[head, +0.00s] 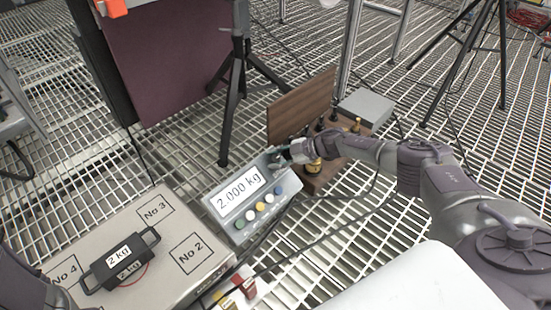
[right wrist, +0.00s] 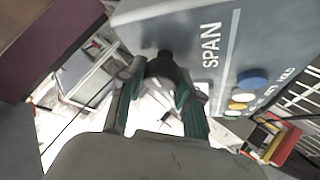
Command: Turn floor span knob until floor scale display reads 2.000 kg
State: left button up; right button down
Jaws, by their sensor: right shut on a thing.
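The floor scale display (head: 238,192) is a grey box on the grating, and its screen reads 2.000 kg. My right gripper (head: 284,158) is at the box's upper right side, shut on the span knob. In the right wrist view the dark span knob (right wrist: 168,64) sits between the green-lined fingers of the right gripper (right wrist: 164,88), beside the word SPAN. The floor scale platform (head: 205,222) carries a black 2 kg weight (head: 119,260) between the numbered squares. My left gripper is out of view.
Coloured buttons (head: 262,206) line the display front. A wooden board (head: 302,104) and a box with brass parts stand just behind my right gripper. A black tripod (head: 238,85) stands farther back. Cables run over the open grating at right.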

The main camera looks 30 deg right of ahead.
jog(key=c, duration=0.8)
grip_release()
jog(key=shift+o, duration=0.2)
jog(key=v, duration=1.2)
jog(key=shift+s, duration=0.1)
